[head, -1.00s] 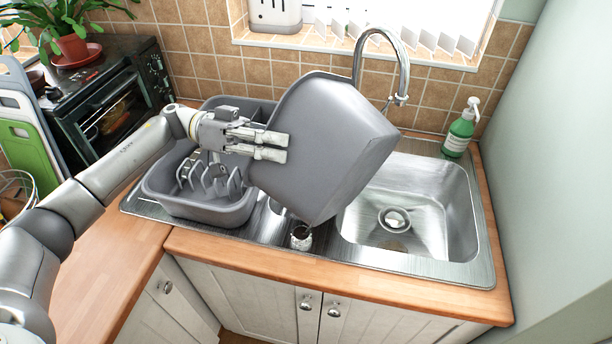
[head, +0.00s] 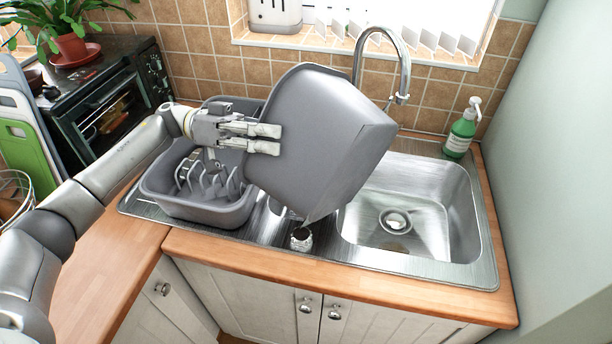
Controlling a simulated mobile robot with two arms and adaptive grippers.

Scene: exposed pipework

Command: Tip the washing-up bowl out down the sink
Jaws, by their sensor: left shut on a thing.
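The grey washing-up bowl (head: 325,140) is held up in the air in the middle of the head view, tilted steeply with its underside toward me. Its inside is hidden. My left gripper (head: 272,139) is shut on the bowl at its left side. The steel sink (head: 462,212) is to the right, with its round drain (head: 396,220) in the bottom. The bowl's right part overlaps the sink's left edge in the picture. I cannot tell whether anything is pouring out. My right gripper is not in view.
A grey dish rack (head: 215,212) stands on the drainer left of the sink. The curved tap (head: 403,62) rises behind the bowl. A green soap bottle (head: 461,130) stands at the back right corner. A small metal-topped item (head: 301,238) is below the bowl.

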